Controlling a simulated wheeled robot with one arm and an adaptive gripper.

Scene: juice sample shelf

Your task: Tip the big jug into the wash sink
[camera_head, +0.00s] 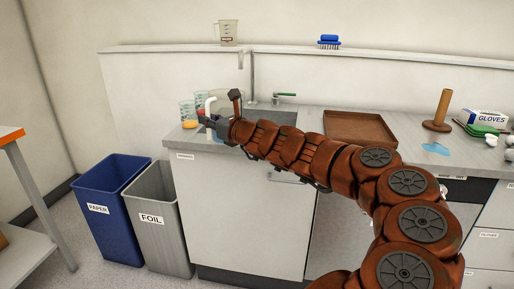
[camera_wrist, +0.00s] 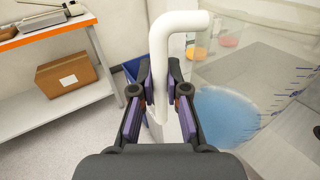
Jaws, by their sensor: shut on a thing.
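The big jug is clear with a white handle; in the wrist view its wall, dark graduation marks and blue liquid (camera_wrist: 228,117) fill the right side. My gripper (camera_wrist: 160,95) is shut on the jug's white handle (camera_wrist: 180,24). In the head view my gripper (camera_head: 214,124) is at the left end of the counter, with the handle (camera_head: 209,104) rising from it. The clear jug body (camera_head: 228,99) is partly hidden behind my gripper. The wash sink (camera_head: 276,117) is a dark basin just right of it, partly hidden by my arm. I cannot tell whether the jug touches the counter.
Beakers of orange (camera_head: 188,116) and red liquid (camera_head: 201,103) stand left of the jug. A tap (camera_head: 252,75) and green lever (camera_head: 285,95) are behind the sink. A brown tray (camera_head: 360,127) lies to the right. Blue (camera_head: 108,205) and grey bins (camera_head: 160,215) stand below left.

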